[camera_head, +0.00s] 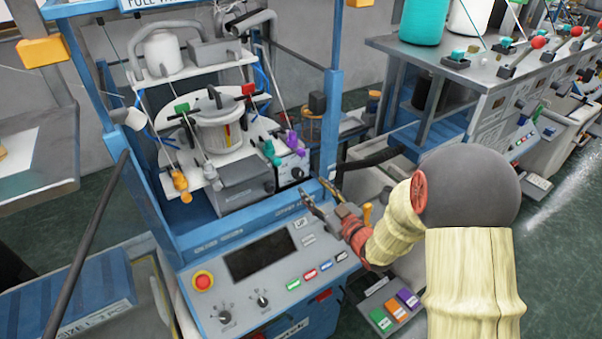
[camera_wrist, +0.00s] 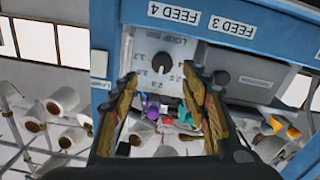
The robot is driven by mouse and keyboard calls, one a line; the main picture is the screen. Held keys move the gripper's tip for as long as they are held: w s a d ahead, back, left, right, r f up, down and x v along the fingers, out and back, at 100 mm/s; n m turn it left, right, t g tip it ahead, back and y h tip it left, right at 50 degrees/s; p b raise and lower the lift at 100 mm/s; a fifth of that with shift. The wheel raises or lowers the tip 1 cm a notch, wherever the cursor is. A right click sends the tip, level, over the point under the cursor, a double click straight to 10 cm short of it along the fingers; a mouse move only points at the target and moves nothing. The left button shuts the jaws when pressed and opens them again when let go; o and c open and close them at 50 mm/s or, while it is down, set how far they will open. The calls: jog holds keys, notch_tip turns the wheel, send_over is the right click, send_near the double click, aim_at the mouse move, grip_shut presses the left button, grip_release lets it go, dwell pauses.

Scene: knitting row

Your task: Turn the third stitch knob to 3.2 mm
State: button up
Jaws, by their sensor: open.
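A round black knob (camera_wrist: 163,63) sits on a white dial plate (camera_wrist: 143,45) marked with "LOOP mm" and small numbers, seen upside down in the wrist view. The knob also shows in the head view (camera_head: 297,173), on the right side of the machine's inner bay. Its pointer setting is too small to read. My gripper (camera_wrist: 158,74) is open, its two fingers on either side of the knob in the wrist picture. I cannot tell whether they touch it. In the head view my gripper (camera_head: 317,190) is at the bay's front right edge, apart from the knob in the picture.
The blue front rail (camera_wrist: 260,32) carries FEED 3 and FEED 4 labels. A blue post (camera_head: 331,125) stands close to my gripper. Below is a control panel (camera_head: 205,310) with a dark screen, a red button and two knobs. Coloured levers and yarn parts crowd the bay.

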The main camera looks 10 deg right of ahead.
aim_at(300, 176)
jog(key=x, duration=0.7)
jog(key=shift+w+a+r, duration=0.15)
jog(key=shift+w+a, duration=0.1)
jog(key=shift+a, duration=0.05)
jog(key=shift+c, duration=0.8)
jog(key=c, duration=1)
